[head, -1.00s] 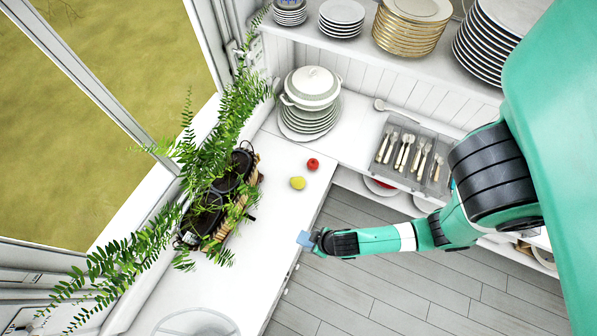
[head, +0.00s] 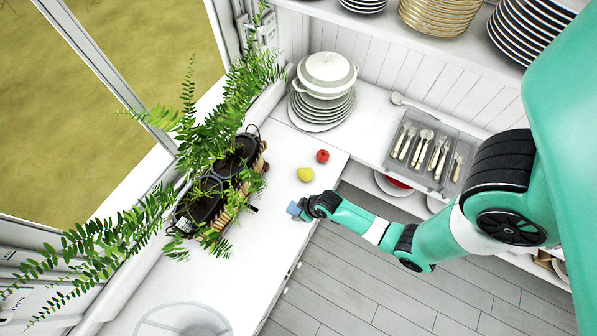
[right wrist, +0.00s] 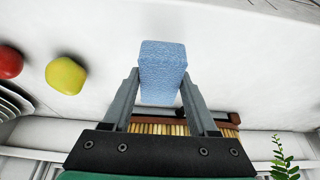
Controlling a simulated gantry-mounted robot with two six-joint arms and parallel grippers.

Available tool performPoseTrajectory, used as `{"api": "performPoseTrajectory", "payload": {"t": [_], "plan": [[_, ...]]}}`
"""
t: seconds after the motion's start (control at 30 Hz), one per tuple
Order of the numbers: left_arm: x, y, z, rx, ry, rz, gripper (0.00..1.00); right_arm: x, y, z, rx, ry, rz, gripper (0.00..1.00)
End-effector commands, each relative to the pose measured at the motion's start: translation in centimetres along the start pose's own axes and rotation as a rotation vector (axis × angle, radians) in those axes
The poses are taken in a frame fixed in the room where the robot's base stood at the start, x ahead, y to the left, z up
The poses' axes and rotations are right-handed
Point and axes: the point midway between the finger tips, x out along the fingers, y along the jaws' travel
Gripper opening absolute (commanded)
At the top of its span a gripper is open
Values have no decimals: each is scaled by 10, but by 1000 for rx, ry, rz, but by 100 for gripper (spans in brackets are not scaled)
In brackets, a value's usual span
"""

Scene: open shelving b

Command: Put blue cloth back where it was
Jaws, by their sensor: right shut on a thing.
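The blue cloth (head: 293,208) is a small, folded, light blue block. My right gripper (head: 303,207) is shut on it, at the right edge of the white counter (head: 262,240) in the head view. In the right wrist view the cloth (right wrist: 162,72) sits between the two grey fingers of the gripper (right wrist: 163,95), with much of it sticking out beyond the tips. I cannot tell whether the cloth touches the counter. My left gripper is not in view.
A yellow fruit (head: 305,174) and a red fruit (head: 322,156) lie near the cloth. A potted fern (head: 215,190) stands along the window side. Stacked plates with a tureen (head: 326,75) and a cutlery tray (head: 431,150) are at the back. The counter's middle is clear.

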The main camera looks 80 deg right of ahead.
Motion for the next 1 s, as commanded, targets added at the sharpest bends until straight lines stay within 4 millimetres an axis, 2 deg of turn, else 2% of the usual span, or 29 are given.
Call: {"api": "performPoseTrajectory", "payload": {"t": [0.03,0.17,0.43,0.8,0.83,1.0], "plan": [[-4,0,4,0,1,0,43,7,2,0,1,1,1,7],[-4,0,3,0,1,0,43,7,3,-2,-1,0,1,7],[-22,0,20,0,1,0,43,45,8,8,-1,-2,0,7],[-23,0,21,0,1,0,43,48,8,9,-1,0,0,7],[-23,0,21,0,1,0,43,48,8,9,-1,0,0,61],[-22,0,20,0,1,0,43,47,8,9,-1,-1,0,89]]}}
